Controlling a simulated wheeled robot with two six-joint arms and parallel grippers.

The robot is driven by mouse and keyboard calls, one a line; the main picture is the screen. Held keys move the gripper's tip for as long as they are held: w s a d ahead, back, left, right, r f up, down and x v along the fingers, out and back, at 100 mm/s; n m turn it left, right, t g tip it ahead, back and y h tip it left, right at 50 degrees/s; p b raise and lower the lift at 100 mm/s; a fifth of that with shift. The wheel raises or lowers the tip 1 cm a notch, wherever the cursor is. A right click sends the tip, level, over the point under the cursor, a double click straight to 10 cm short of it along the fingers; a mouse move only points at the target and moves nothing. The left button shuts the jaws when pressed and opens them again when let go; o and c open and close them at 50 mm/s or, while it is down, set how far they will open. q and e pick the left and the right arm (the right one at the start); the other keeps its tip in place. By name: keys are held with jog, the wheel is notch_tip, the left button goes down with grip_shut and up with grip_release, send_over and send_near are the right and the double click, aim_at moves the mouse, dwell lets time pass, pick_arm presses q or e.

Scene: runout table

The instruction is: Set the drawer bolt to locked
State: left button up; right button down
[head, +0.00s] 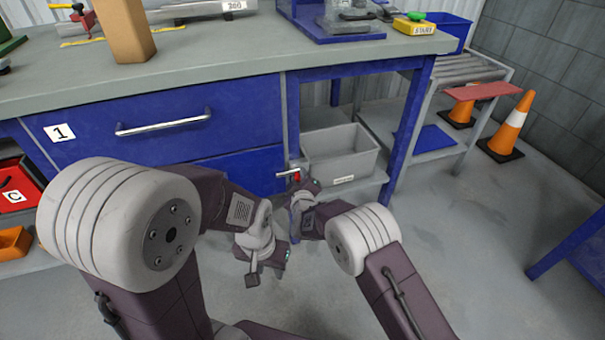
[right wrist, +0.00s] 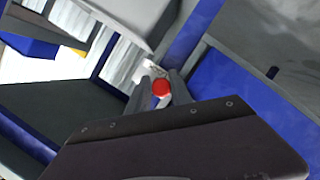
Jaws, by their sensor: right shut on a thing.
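The drawer bolt (head: 288,174) is a short silver bar with a red knob at the right edge of the blue bench drawers. The red knob also shows in the right wrist view (right wrist: 161,87), between my two fingers. My right gripper (head: 299,185) is at the bolt and shut on the knob; its fingers partly hide it in the head view. The upper blue drawer (head: 90,135) has a silver handle and a label 1; the lower blue drawer (head: 240,164) is beside the bolt. My left gripper (head: 268,262) hangs lower, apart from the bolt; its finger opening is unclear.
A grey bin (head: 341,160) stands on the shelf right of the bolt, close to my right gripper. A blue table leg (head: 408,120) stands beyond it. Orange cones (head: 511,127) stand at the right. The floor in front is clear.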

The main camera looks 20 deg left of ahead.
jog(key=shift+s+a+f+y, duration=0.2)
jog(key=shift+s+f+y, duration=0.05)
jog(key=shift+y, duration=0.05)
jog(key=c, duration=1.3)
grip_release()
jog(key=shift+o, duration=0.5)
jog(key=shift+a, duration=0.15)
jog(key=shift+r, duration=0.1)
jog(key=shift+r, duration=0.1)
